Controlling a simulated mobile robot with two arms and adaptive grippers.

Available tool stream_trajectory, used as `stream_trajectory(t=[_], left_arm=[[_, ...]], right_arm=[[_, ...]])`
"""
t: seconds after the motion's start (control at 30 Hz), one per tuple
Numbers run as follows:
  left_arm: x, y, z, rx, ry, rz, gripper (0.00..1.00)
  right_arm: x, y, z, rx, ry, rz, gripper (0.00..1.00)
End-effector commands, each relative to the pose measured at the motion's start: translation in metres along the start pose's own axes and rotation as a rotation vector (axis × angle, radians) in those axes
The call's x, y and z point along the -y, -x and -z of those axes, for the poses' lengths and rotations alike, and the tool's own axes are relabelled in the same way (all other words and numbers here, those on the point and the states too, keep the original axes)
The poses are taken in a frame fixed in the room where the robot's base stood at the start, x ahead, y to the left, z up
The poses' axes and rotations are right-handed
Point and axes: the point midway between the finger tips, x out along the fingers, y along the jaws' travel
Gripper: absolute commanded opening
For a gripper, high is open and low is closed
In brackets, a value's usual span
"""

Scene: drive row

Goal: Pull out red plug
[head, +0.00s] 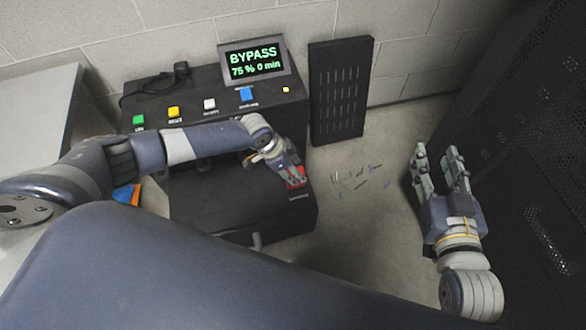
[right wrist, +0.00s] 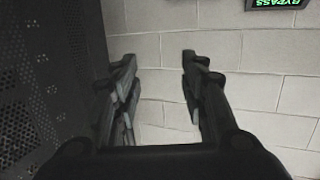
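The red plug (head: 298,183) is on the front right part of the black unit (head: 285,212), with a small label below it. My left gripper (head: 292,176) is right at the red plug and its fingers cover part of it. I cannot tell whether they are closed on it. My right gripper (head: 437,155) is raised at the right, open and empty. Its two separated fingers also show in the right wrist view (right wrist: 158,62), with only wall between them.
A screen (head: 253,63) reads "BYPASS 75 % 0 min". A black panel (head: 340,125) leans on the wall. A dark perforated cabinet (head: 520,150) stands right. Small bits lie on the floor.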

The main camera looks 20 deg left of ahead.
Motion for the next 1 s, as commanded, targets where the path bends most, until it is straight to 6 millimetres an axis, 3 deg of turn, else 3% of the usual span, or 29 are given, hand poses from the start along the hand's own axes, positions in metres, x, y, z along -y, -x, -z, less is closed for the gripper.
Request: stream_trajectory(t=[0.17,0.37,0.4,0.63,1.0], left_arm=[[0.0,0.0,0.0,0.0,0.0,0.0,0.47],[0.0,0.0,0.0,0.0,0.0,0.0,0.04],[0.0,0.0,0.0,0.0,0.0,0.0,0.0],[0.0,0.003,0.001,0.001,0.0,0.0,0.0],[0.0,0.017,0.006,0.002,0.001,-0.001,0.0]], right_arm=[[0.0,0.0,0.0,0.0,0.0,0.0,0.4],[0.0,0.0,0.0,0.001,0.0,0.0,0.4],[0.0,0.0,0.0,0.001,0.0,0.0,0.4],[-0.001,0.001,-0.004,0.031,0.0,-0.001,0.4],[-0.011,0.031,-0.076,0.41,0.0,-0.024,0.4]])
